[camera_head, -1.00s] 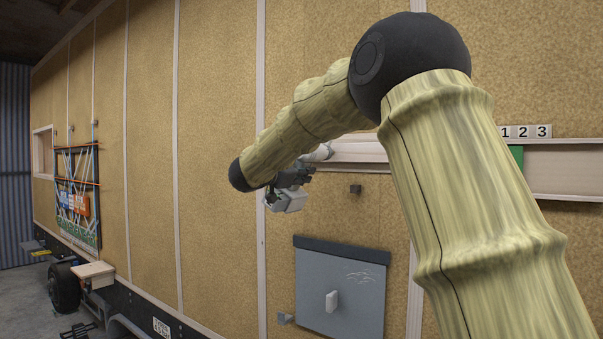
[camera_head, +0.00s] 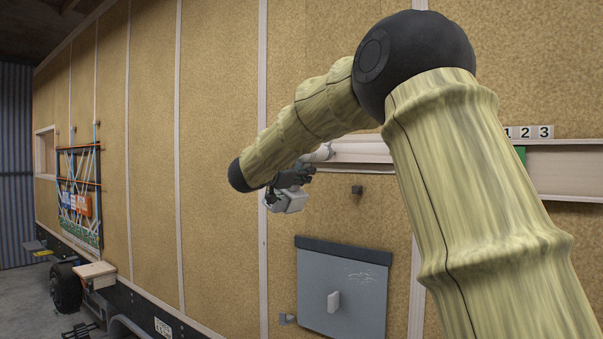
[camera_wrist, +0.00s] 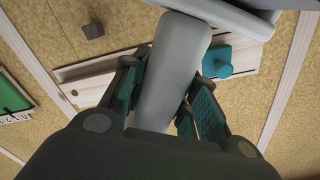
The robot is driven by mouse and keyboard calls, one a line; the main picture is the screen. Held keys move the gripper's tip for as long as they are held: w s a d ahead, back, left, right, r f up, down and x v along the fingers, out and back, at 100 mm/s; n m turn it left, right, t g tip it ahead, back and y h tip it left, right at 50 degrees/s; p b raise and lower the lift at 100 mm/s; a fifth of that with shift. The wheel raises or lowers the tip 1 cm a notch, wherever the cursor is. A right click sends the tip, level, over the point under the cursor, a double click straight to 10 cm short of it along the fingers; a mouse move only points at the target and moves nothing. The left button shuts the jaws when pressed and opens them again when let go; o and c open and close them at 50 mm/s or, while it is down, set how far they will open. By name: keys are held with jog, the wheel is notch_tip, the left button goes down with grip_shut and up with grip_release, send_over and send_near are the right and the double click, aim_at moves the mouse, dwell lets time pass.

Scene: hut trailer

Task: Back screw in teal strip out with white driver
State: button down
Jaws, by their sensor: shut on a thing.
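My gripper (camera_head: 290,179) is shut on the white driver (camera_wrist: 172,72), with its teal-padded fingers on both sides of the light grey-white handle in the wrist view. In the head view the driver's pale block-like end (camera_head: 289,202) hangs below the gripper, close to the tan wall. A small teal piece (camera_wrist: 218,61) shows beside the driver in the wrist view, on or in front of a pale board. I cannot tell whether it is the teal strip. No screw can be made out, and the driver's tip is not clearly visible.
A pale ledge (camera_head: 570,170) runs along the wall, with 1-2-3 tiles (camera_head: 528,132) above it. A small dark block (camera_head: 356,190) sits on the wall below. A grey hatch (camera_head: 341,290) with a white handle is lower down.

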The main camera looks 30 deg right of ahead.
jog(key=shift+s, duration=0.1)
dwell(1.1)
dwell(1.0)
jog(key=shift+s+a, duration=0.1)
jog(key=shift+a, duration=0.25)
jog(key=shift+v, duration=1.15)
jog(key=s+b, duration=0.2)
jog(key=s, duration=0.6)
jog(key=shift+a+b, duration=0.4)
jog(key=shift+a, duration=0.05)
jog(key=shift+w, duration=0.1)
